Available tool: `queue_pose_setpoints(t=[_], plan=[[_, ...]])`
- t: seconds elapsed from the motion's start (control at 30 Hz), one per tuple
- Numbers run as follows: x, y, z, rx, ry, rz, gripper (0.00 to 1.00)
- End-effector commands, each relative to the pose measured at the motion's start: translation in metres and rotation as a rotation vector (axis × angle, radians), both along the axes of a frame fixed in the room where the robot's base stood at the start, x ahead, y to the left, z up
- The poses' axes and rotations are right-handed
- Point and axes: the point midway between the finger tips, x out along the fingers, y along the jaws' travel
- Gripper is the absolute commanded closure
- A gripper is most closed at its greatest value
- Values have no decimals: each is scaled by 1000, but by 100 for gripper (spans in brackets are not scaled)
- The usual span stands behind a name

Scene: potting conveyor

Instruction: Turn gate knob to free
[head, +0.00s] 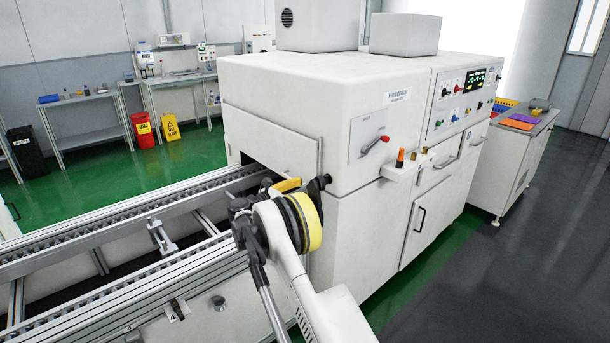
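A rotary lever with a red tip (375,144) sits on a light panel on the machine's front face, with small labels above it that are too small to read. It looks like the gate knob, but I cannot be sure. It points up to the right. My arm rises from the bottom of the head view to a yellow-banded joint. The dark end of my gripper (243,222) shows to the left of that joint, over the conveyor edge and well left of and below the lever. Its fingertips are not clear, and I see nothing held.
The conveyor (120,232) runs from the left into the machine opening. A yellow bar and black knob (321,183) show just behind my arm. A small shelf (421,160) with an orange-topped item juts out right of the lever. Dark floor (480,275) at right is clear.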

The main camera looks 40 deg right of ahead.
Motion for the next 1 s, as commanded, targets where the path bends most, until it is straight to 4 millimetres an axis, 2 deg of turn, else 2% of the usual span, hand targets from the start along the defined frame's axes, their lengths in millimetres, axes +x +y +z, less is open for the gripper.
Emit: queue_pose_setpoints(t=[0.3,0.5,0.67,0.9,0.93,1.0], plan=[[4,-61,-3,2,-3,-2,66],[6,-90,-2,3,-3,-2,66],[8,-99,-1,3,-4,1,66],[8,-100,0,3,-4,1,66],[8,-100,0,3,-4,1,67],[8,-100,0,3,-4,1,88]])
